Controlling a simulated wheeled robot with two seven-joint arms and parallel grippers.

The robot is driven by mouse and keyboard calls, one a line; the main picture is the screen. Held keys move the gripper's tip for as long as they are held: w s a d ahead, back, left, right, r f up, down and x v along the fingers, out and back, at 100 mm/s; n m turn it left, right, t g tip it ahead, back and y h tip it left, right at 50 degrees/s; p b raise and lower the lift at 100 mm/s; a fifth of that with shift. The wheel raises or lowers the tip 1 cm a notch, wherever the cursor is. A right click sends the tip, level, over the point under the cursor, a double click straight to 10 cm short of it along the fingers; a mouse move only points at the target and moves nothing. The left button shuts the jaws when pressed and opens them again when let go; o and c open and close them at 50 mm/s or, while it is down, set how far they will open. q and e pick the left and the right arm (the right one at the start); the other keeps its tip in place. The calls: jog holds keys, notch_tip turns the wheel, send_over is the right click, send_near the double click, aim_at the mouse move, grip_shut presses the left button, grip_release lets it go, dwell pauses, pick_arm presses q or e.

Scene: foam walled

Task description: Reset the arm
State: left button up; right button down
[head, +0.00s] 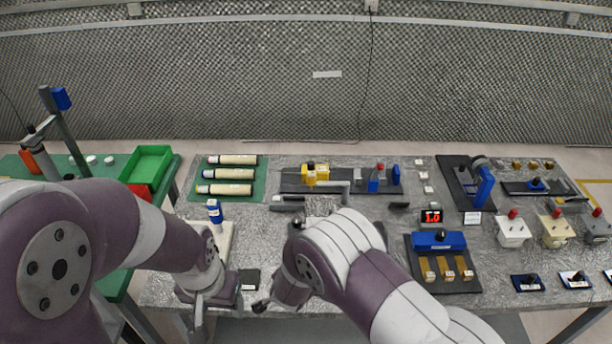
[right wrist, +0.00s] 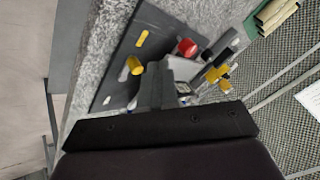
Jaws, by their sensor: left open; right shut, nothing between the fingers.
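My left arm reaches in from the left in the head view. Its gripper (head: 200,308) points down by the table's front edge, open, with nothing seen between the fingers. My right arm bends over the middle of the table. Its gripper (head: 262,305) shows only as a small dark tip near the front edge, partly hidden by its wrist. In the right wrist view the right gripper's dark fingers (right wrist: 158,88) are shut and empty, in front of a dark board with yellow and red parts.
The grey table (head: 330,295) holds a green mat (head: 250,190) with cream cylinders, a blue-capped bottle (head: 214,211), a blue block fixture (head: 438,241) and white boxes with red knobs (head: 513,233). A green bin (head: 148,165) stands left. Bare table shows between the fixtures.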

jog(key=s+d+n+g+y+b, duration=0.1)
jog(key=s+d+n+g, duration=0.1)
jog(key=s+n+g, duration=0.6)
jog(key=s+d+r+t+b, duration=0.1)
jog(key=s+d+r+b, duration=0.2)
jog(key=d, duration=0.8)
jog(key=s+d+r+t+h+b, duration=0.1)
jog(key=s+d+r+b, duration=0.2)
jog(key=d, duration=0.9)
jog(key=s+r, duration=0.3)
jog(key=r, duration=0.1)
jog(key=shift+r+n, duration=0.25)
jog(key=shift+n, duration=0.15)
jog(key=shift+s, duration=0.2)
